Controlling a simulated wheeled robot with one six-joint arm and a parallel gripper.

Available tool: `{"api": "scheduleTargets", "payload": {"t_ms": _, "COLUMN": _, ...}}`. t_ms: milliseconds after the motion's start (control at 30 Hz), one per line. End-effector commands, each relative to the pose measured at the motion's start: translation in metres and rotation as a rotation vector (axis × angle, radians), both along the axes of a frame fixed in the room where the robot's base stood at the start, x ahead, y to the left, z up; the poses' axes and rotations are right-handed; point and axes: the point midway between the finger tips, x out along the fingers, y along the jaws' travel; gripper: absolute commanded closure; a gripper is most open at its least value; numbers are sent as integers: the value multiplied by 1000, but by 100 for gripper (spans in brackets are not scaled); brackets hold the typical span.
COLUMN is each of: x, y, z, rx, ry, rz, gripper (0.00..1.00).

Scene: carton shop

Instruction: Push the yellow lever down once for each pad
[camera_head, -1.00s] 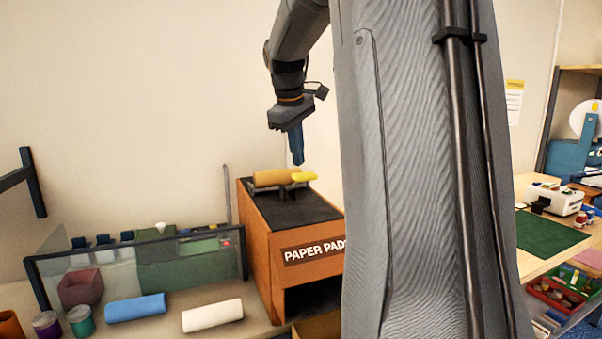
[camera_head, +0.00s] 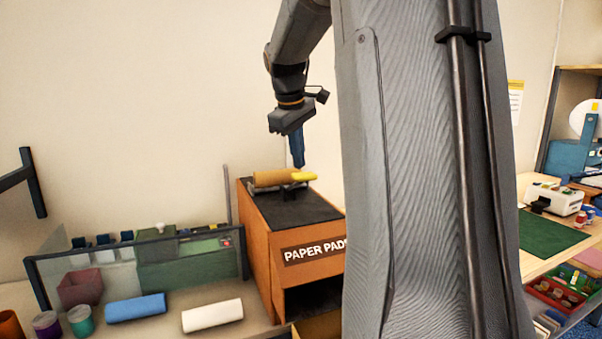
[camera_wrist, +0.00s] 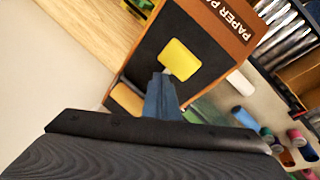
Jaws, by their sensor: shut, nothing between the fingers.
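The yellow lever (camera_head: 303,177) sticks out beside a tan roll (camera_head: 273,178) on the dark top of the orange box labelled PAPER PADS (camera_head: 259,250). My gripper (camera_head: 298,163) is shut and empty, its blue fingers pointing down just above the lever. In the wrist view the lever's yellow end (camera_wrist: 180,60) lies right by the fingertips (camera_wrist: 165,76); I cannot tell whether they touch. The box has a dark opening low in its front, partly hidden by my arm. I cannot make out any pad there.
A blue roll (camera_head: 136,309) and a white roll (camera_head: 212,315) lie on the counter left of the box. A clear screen with a dark frame (camera_head: 135,250) stands behind them. A side table with a green mat (camera_head: 548,236) and a white machine (camera_head: 556,198) is at the right.

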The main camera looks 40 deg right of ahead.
Motion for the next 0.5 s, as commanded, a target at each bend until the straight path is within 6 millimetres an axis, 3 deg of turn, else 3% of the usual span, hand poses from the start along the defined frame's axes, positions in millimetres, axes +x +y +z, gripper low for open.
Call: {"api": "scheduleTargets", "payload": {"t_ms": 500, "x": -3, "y": 1, "z": -5, "rx": 0, "ry": 0, "rz": 0, "gripper": 100}}
